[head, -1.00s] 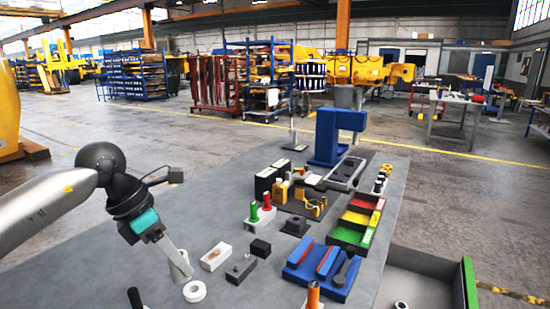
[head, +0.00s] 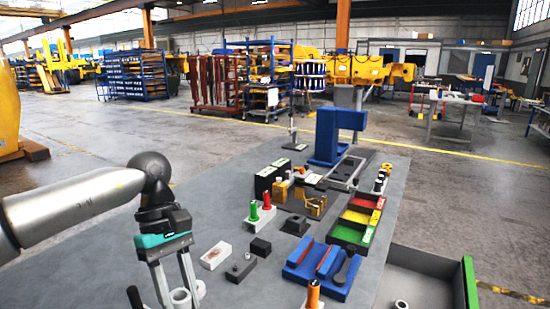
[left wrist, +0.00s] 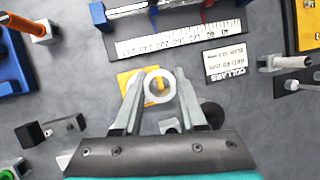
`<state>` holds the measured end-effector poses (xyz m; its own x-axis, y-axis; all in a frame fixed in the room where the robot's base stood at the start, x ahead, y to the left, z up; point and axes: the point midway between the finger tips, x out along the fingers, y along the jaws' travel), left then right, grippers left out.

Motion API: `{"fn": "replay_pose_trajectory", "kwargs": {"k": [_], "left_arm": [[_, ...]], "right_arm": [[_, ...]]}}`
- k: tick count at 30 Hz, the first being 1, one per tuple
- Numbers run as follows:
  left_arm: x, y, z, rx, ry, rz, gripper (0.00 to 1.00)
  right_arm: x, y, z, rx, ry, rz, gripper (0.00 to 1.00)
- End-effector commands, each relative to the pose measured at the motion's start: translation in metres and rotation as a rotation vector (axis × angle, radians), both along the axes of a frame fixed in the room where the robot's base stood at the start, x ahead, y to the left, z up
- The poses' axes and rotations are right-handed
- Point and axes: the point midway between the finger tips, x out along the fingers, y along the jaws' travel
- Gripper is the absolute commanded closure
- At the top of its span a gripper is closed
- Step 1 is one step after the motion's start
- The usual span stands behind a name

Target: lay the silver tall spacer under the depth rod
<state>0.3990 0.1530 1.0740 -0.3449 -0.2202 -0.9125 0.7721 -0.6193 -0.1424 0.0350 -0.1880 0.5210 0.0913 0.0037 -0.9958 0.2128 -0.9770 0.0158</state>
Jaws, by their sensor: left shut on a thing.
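My left gripper (head: 176,290) is low over the near left of the grey table in the head view. It is shut on a pale silver, hollow round spacer (head: 180,297). In the left wrist view the spacer (left wrist: 158,86) shows end-on between the fingertips of the left gripper (left wrist: 156,90), with yellow visible through its bore. How high it sits above the table is hard to tell. A second pale ring (head: 201,289) is partly hidden behind the right-hand finger. A blue stand (head: 328,138) with an overhanging head is at the far end; I cannot make out a depth rod. My right gripper is not in view.
A white block (head: 215,255) and dark blocks (head: 260,247) stand right of the gripper. Red and green posts (head: 254,212), a blue cradle (head: 322,270) and coloured bins (head: 350,233) lie beyond. The left table surface is mostly clear.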

Motion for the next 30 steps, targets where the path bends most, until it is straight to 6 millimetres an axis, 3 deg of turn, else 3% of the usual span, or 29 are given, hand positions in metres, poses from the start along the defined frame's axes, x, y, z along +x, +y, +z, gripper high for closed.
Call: {"fn": "replay_pose_trajectory", "kwargs": {"k": [15, 24, 30], "left_arm": [[-0.055, -0.001, -0.013, 0.001, -0.001, -0.81, 1.0], [-0.065, 0.0, -0.014, 0.001, -0.002, -0.955, 1.0], [-0.047, 0.0, 0.006, 0.005, -0.005, -0.952, 1.0]], "right_arm": [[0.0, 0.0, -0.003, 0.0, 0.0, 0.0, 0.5], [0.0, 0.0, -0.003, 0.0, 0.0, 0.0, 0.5], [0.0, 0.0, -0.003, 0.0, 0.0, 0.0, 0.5]]}}
